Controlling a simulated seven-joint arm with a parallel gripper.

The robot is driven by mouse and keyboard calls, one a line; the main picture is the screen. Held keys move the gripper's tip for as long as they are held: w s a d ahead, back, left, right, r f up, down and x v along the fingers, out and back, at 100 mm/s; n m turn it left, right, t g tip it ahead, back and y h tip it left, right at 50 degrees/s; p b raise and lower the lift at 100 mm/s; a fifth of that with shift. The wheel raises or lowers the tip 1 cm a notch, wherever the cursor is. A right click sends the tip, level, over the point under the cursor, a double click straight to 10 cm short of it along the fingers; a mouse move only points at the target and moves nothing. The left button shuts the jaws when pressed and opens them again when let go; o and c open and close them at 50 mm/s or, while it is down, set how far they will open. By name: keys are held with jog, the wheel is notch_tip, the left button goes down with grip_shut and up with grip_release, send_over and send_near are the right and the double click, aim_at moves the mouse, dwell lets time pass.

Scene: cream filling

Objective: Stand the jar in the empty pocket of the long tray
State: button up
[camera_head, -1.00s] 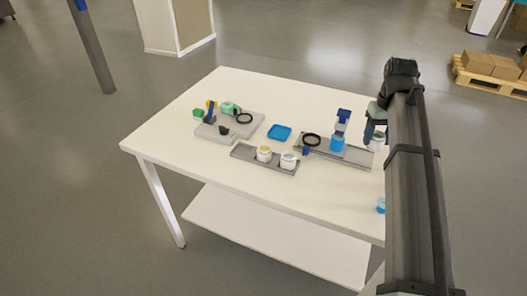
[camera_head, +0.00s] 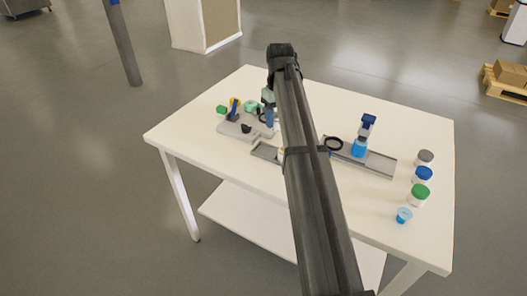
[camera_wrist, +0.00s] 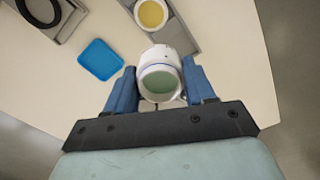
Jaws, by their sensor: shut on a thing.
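My gripper (camera_wrist: 160,72) is shut on a white, open-topped jar (camera_wrist: 160,58) with pale green content, between its two blue fingers. In the head view my gripper (camera_head: 268,118) is at the left of the arm, near the far side of the table. The long grey tray (camera_head: 262,150) shows only its left end there; the arm hides most of it. In the wrist view the tray (camera_wrist: 182,36) has a jar of yellow content (camera_wrist: 152,14) in it. The held jar overlaps the tray's near end, and I cannot tell its height above it. The empty pocket is not clearly seen.
A blue square lid (camera_wrist: 100,60) lies beside the tray. A grey fixture with a black ring (camera_wrist: 38,10) is at upper left. In the head view, a blue dispenser (camera_head: 361,140) stands on another tray, and several lidded jars (camera_head: 423,173) line the right side.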

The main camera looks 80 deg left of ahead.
aim_at(264, 151)
jog(key=shift+n, duration=0.4)
jog(key=shift+s+a+f, duration=0.3)
jog(key=shift+s+f, duration=0.4)
jog(key=shift+f, duration=1.05)
jog(key=shift+s+a+f, duration=0.25)
jog(key=shift+s+f, duration=0.4)
jog(key=shift+f, duration=1.15)
jog(key=shift+s+a+f, duration=0.3)
jog(key=shift+s+f, duration=0.4)
jog(key=shift+f, duration=1.05)
jog(key=shift+f, duration=0.1)
jog(key=o, duration=1.1)
notch_tip(264, 151, up, 12)
jog(key=shift+r, duration=0.15)
